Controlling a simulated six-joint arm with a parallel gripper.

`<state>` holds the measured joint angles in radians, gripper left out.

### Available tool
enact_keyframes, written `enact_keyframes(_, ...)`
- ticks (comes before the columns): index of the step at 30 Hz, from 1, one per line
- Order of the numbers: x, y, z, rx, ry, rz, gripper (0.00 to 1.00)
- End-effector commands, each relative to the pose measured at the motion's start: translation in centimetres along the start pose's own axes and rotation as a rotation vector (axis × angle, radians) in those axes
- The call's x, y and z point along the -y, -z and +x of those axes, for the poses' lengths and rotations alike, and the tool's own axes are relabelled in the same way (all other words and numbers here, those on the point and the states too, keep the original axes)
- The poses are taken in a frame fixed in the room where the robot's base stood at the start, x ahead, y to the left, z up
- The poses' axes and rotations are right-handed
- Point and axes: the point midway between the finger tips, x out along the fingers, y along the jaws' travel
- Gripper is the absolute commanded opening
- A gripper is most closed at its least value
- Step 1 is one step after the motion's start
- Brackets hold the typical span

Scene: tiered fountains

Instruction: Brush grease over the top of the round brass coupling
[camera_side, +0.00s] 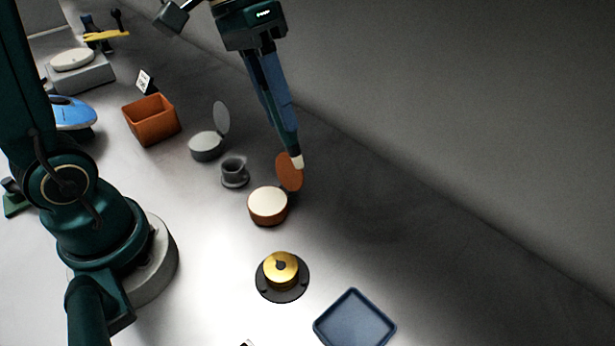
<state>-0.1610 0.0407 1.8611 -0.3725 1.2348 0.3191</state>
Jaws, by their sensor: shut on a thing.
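The round brass coupling (281,266) sits on a dark round flanged base (282,292) at the lower middle of the side view. Its top shows bare brass around a dark centre. My gripper (287,138) hangs from the top, tilted, shut on what looks like a blue-handled brush with a pale tip (297,162). The tip is beside the raised orange lid of an open orange tin (268,216). The tin holds a cream-coloured filling, likely grease (268,201). The brush is up and left-to-right apart from the coupling; whether its tip touches the lid cannot be told.
A grey tin (207,152) with a raised lid and a small grey cup (235,170) stand left of the orange tin. An orange box (151,120) is farther back. A blue tray (355,322) lies right of the coupling. A wall bounds the right side.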

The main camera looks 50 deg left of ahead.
Motion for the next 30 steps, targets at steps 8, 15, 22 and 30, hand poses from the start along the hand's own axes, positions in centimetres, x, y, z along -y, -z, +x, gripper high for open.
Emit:
enact_keyframes(8,-1.8,-1.4,-0.2,0.121,0.059,-0.152,0.0)
enact_keyframes(15,-5.5,-3.3,1.1,0.249,0.095,-0.106,0.0)
enact_keyframes(22,-7.6,-4.2,2.3,0.348,0.127,-0.026,0.0)
enact_keyframes(30,-7.8,-4.6,2.8,0.392,0.143,-0.019,0.0)
